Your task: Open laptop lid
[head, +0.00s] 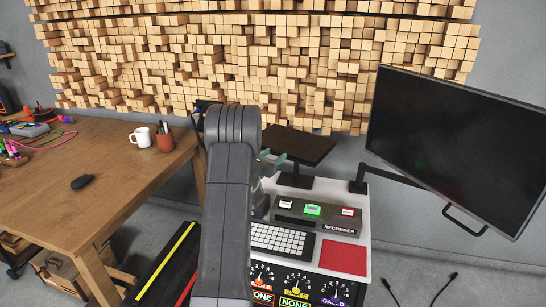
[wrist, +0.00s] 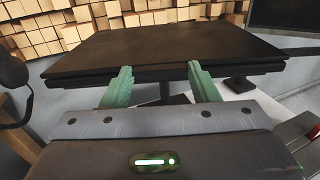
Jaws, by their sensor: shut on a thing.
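The laptop (head: 300,143) is a thin dark slab on a stand behind the white console. In the wrist view the laptop (wrist: 165,48) fills the upper middle, its lid lying flat or nearly flat over the base, with a dark layered front edge facing me. My gripper (wrist: 160,75) has two green fingers, set apart, with their tips at this front edge. It is shut on the laptop's front edge, though the exact contact is hard to see. In the head view my gripper (head: 272,160) is partly hidden behind my arm, at the laptop's left side.
A large monitor (head: 455,145) on an arm stands to the right. The console (head: 350,215) with a recorder, keyboard and dials is below the laptop. A wooden table (head: 90,190) with a mug (head: 141,137) is at left. Wooden blocks cover the back wall.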

